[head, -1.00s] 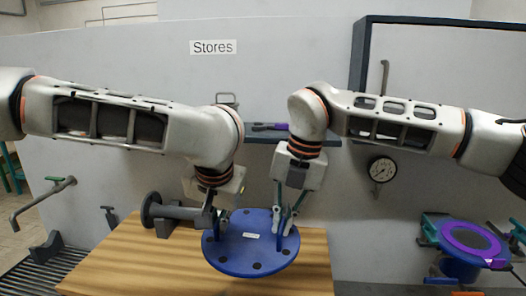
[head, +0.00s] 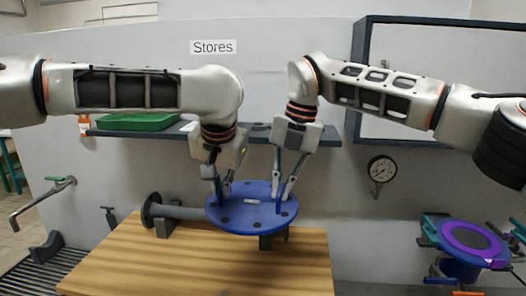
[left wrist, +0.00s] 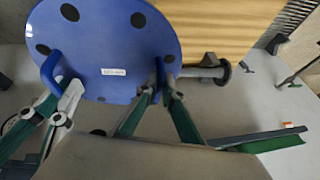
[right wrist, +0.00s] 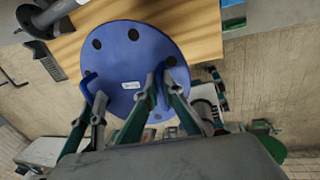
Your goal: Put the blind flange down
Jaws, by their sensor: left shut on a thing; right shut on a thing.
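The blind flange (head: 240,222) is a blue round plate with dark bolt holes, a small white label and two blue handles. It looks roughly level in the head view, over the back of the wooden bench. My left gripper (head: 222,192) is shut on its left handle, also seen in the left wrist view (left wrist: 160,90). My right gripper (head: 283,194) is shut on its right handle, also seen in the right wrist view (right wrist: 162,92). A dark block (head: 273,242) shows under the flange's front edge; I cannot tell whether they touch.
The wooden bench top (head: 200,268) is bare in front. A grey flanged pipe piece (head: 178,212) lies on a dark support just left of the flange. A shelf with a green tray (head: 135,122) is on the wall behind. A purple ring (head: 470,238) sits on equipment at the right.

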